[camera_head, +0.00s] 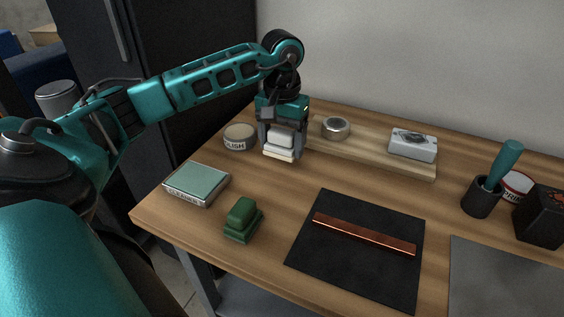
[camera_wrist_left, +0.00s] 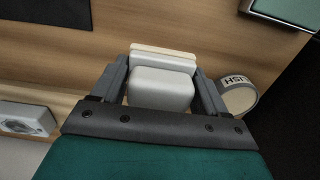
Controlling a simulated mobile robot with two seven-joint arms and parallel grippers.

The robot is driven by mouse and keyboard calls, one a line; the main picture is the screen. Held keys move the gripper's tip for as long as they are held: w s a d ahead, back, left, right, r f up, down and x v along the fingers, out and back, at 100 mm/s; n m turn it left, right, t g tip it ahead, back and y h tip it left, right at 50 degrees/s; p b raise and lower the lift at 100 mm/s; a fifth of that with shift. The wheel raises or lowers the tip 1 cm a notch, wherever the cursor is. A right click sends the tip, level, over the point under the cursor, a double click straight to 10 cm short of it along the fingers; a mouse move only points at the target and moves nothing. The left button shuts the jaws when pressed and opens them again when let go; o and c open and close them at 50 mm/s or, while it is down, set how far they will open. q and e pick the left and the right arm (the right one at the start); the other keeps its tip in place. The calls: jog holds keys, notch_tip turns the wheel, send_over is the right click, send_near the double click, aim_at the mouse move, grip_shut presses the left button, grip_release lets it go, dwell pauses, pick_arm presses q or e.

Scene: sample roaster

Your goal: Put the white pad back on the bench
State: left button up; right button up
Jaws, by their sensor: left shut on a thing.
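The white pad (camera_head: 279,145) is a small block with a rounded grip part and a flatter layered base. My left gripper (camera_head: 283,148) is shut on it, with a finger on each side. In the left wrist view the pad (camera_wrist_left: 160,88) sits between the two fingers of the gripper (camera_wrist_left: 162,85). The pad is at or just above the wooden bench (camera_head: 180,222); I cannot tell whether its base touches the wood. My right gripper is not in view.
A polish tin (camera_head: 239,137) stands close left of the pad. A wooden board (camera_head: 370,155) with a round metal tin (camera_head: 336,128) and a grey box (camera_head: 412,145) lies to the right. A green pad (camera_head: 242,220) and black mat (camera_head: 350,275) are nearer; bare wood lies between.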

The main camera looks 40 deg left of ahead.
aim_at(282, 172)
pick_arm(q)
jog(key=shift+f, duration=0.75)
notch_tip(282, 172, down, 4)
jog(key=shift+f+b, duration=0.1)
jog(key=shift+b, duration=0.5)
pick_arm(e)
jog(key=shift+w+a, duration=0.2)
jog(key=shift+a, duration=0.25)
pick_arm(q)
jog(key=shift+f, duration=0.1)
jog(key=o, duration=1)
